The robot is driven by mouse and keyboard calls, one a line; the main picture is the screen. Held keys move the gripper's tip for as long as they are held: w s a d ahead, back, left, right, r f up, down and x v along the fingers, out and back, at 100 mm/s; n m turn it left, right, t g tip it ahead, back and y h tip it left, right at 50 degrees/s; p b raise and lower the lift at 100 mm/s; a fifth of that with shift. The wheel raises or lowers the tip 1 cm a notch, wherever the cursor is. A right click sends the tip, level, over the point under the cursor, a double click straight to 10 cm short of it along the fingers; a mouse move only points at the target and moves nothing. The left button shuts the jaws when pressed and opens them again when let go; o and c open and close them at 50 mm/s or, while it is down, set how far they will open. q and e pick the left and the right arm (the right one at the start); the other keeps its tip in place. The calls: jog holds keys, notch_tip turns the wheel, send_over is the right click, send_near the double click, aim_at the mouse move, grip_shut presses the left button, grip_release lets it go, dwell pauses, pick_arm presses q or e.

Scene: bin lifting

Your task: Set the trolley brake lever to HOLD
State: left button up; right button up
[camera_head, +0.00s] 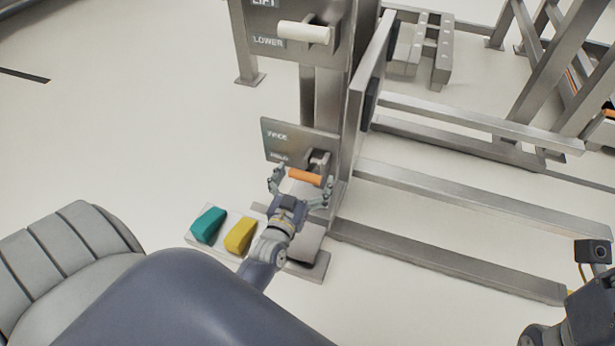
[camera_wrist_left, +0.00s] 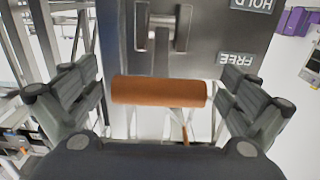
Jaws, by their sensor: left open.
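The trolley brake lever has an orange bar handle (camera_head: 305,177) in front of a grey metal plate (camera_head: 290,139) low on the steel post. The plate has an upper label that is hard to read and a HOLD label below it. My left gripper (camera_head: 301,181) is open, with a finger at each end of the handle. In the left wrist view the orange handle (camera_wrist_left: 158,91) lies crosswise between the spread fingers, with no clear contact. HOLD (camera_wrist_left: 252,4) and FREE (camera_wrist_left: 240,62) appear upside down there. I cannot tell the lever's exact setting.
A white handle (camera_head: 303,32) sits above on a LIFT/LOWER plate. Teal (camera_head: 207,224) and yellow (camera_head: 240,235) pedals stand on a floor plate beside my left forearm. Steel rails (camera_head: 450,260) run right. Part of my right arm (camera_head: 590,300) shows at the right edge.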

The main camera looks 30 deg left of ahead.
pick_arm(q)
jog(key=shift+w+a, duration=0.15)
jog(key=shift+w, duration=0.5)
